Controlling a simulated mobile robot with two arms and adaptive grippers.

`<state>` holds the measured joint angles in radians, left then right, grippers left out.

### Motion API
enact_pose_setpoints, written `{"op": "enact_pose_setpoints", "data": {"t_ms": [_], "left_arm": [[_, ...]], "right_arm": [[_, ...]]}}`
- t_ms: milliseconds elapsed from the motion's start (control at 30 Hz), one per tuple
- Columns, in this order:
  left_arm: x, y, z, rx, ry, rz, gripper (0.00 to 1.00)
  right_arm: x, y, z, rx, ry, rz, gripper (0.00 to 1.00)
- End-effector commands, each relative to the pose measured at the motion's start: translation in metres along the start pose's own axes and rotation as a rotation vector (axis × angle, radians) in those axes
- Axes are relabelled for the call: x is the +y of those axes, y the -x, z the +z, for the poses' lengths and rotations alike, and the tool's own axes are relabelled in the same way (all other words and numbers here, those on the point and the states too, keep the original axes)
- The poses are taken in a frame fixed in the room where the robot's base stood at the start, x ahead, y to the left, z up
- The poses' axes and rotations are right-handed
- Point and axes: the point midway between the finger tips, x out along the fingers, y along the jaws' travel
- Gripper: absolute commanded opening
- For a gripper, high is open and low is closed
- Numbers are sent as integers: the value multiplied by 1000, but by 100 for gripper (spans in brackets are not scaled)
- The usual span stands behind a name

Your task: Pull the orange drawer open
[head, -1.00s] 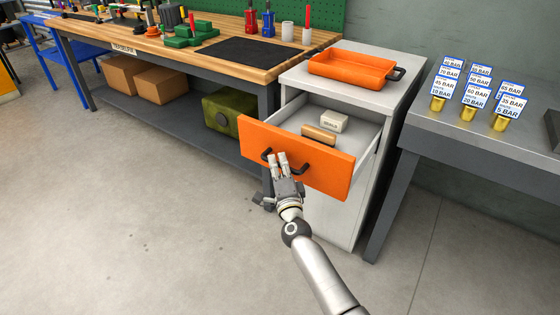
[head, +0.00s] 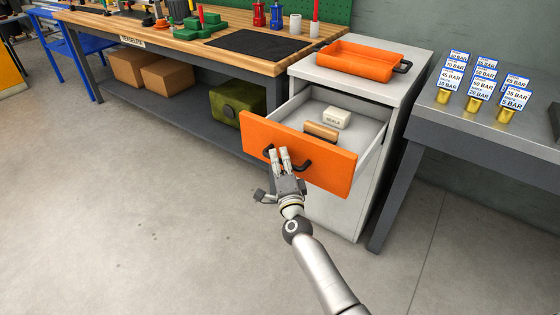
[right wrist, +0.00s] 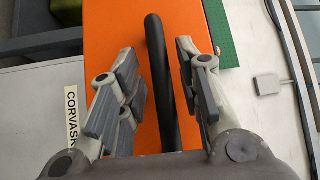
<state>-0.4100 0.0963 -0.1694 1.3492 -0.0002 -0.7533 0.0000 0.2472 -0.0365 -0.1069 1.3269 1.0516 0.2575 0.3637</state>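The orange drawer (head: 330,168) is part-way out of the white cabinet (head: 385,85), with its inside in sight. My right gripper (head: 282,160) is at the black handle (head: 303,166) on the drawer front, its fingers covering the handle's middle. In the right wrist view the black handle bar (right wrist: 158,75) runs between the fingers of my right gripper (right wrist: 160,85), close to them on both sides. My left gripper is not in view.
The drawer holds a pale block (head: 336,118) and a wooden-handled item (head: 320,132). An orange tray (head: 355,62) stands on the cabinet. A workbench (head: 160,40) is at left, a grey table (head: 480,125) at right. The floor in front is clear.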

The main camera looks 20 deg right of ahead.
Motion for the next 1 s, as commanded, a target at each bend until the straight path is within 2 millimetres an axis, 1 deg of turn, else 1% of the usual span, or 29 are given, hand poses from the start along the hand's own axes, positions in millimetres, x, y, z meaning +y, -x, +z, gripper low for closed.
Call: {"op": "enact_pose_setpoints", "data": {"t_ms": [300, 467, 567, 900, 1000], "left_arm": [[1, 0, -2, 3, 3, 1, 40], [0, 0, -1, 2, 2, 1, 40], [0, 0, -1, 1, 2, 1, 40], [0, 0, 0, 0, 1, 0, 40], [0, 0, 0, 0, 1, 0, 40]], "right_arm": [[-1, 0, 0, 1, 0, -2, 35], [0, 12, 0, 0, -1, 0, 35], [0, 26, 0, 0, -2, 0, 35], [1, 86, 0, 0, 0, 1, 35], [0, 100, 0, 0, 0, 1, 35]]}}
